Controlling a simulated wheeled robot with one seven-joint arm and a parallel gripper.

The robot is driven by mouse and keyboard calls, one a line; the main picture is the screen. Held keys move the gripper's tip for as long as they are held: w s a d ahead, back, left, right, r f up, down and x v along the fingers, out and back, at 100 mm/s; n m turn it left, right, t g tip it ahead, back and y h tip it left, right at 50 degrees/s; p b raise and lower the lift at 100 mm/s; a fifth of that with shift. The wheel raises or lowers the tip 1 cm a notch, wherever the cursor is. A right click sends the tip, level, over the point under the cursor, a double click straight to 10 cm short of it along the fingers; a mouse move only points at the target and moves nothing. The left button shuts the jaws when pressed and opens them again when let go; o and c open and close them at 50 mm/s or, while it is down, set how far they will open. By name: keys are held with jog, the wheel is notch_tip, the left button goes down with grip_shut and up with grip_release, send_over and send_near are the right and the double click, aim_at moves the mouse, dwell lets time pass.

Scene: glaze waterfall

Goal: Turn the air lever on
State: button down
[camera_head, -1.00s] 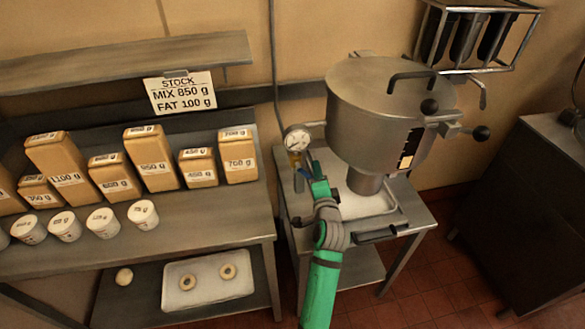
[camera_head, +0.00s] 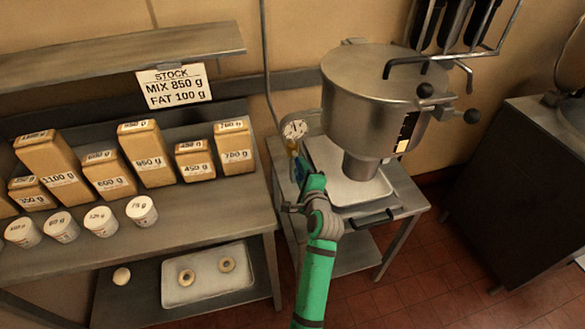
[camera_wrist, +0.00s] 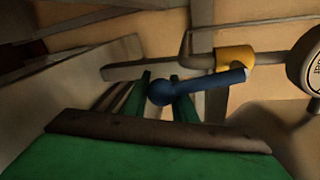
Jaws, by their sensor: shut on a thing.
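The air lever (camera_wrist: 215,84) is a blue bar with a round blue knob at its end, mounted on a yellow valve body (camera_wrist: 236,58) on a pipe. In the wrist view the bar slants slightly from the pipe's line, knob toward the left. The two green fingers of my gripper (camera_wrist: 161,100) stand on either side of the knob, shut on it. In the head view my gripper (camera_head: 303,186) is at the lever (camera_head: 298,170), below the gauge, and the arm partly hides the contact.
A round pressure gauge (camera_head: 294,129) sits close above the lever. A steel hopper machine (camera_head: 376,100) stands on the table just to the right, with a tray (camera_head: 350,185) beneath it. A shelf (camera_head: 180,225) with boxes and tubs is to the left.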

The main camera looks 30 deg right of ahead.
jog(key=shift+w+a+r+t, duration=0.15)
jog(key=shift+r, duration=0.35)
jog(key=shift+w+a+r+t, duration=0.1)
jog(key=shift+r+t, duration=0.05)
jog(key=shift+r, duration=0.3)
jog(key=c, duration=1.7)
grip_release()
jog(key=shift+c, duration=0.2)
jog(key=o, duration=0.5)
jog(key=shift+s+d, duration=0.2)
jog(key=shift+a+f, duration=0.1)
jog(key=shift+f, duration=0.05)
jog(key=shift+v, duration=5.45)
